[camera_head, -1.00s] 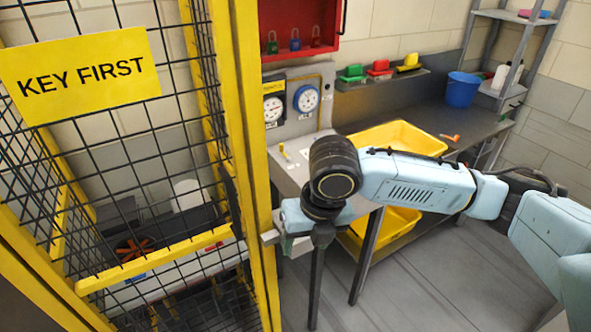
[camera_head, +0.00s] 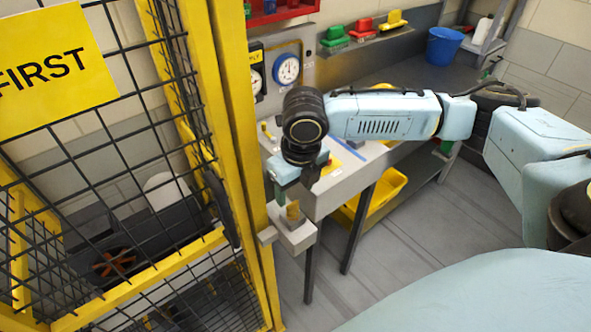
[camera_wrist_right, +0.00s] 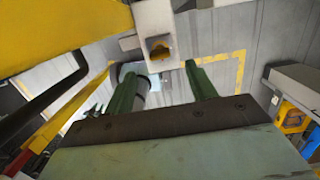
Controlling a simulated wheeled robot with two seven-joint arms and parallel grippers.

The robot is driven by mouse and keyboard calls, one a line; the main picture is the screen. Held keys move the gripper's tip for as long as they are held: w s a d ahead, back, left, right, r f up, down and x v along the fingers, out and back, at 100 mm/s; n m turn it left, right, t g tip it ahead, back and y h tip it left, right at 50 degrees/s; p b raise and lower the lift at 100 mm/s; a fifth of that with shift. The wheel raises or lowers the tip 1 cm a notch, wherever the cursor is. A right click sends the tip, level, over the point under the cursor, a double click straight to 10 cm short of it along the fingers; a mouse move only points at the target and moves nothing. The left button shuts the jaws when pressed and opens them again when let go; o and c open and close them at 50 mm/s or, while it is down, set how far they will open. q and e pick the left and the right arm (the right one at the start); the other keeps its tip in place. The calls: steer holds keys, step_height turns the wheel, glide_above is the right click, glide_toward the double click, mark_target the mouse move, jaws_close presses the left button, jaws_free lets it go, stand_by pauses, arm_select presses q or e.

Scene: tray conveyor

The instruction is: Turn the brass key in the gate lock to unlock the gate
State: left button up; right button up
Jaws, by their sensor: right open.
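The gate (camera_head: 232,120) has a yellow frame and black mesh and stands at the left of the head view. A pale grey lock box (camera_head: 298,238) sits at the right side of its post. The brass key (camera_head: 292,211) stands up from the box; it also shows in the right wrist view (camera_wrist_right: 159,49), near the top. My right gripper (camera_head: 287,190) is just above the key. In the wrist view its green fingers (camera_wrist_right: 158,70) are spread with nothing between them, and the key lies beyond the tips. My left gripper is not in view.
A grey bench (camera_head: 340,185) with a gauge panel (camera_head: 287,68) stands behind the lock. A yellow bin (camera_head: 380,195) is under it and a blue bucket (camera_head: 443,46) is at the back. The floor (camera_head: 400,240) right of the lock is clear.

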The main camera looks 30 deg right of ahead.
mark_target(293, 204)
steer(key=f, duration=0.6)
steer(key=shift+w, duration=0.4)
steer(key=shift+f, duration=0.3)
steer(key=shift+w+f, duration=0.15)
steer(key=shift+f, duration=0.15)
steer(key=shift+c, duration=0.3)
steer(key=c, duration=1.1)
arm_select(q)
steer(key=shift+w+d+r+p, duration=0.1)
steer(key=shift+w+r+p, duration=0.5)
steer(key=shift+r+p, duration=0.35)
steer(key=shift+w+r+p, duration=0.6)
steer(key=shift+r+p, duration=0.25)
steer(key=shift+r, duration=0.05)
arm_select(e)
steer(key=shift+m, duration=1.5)
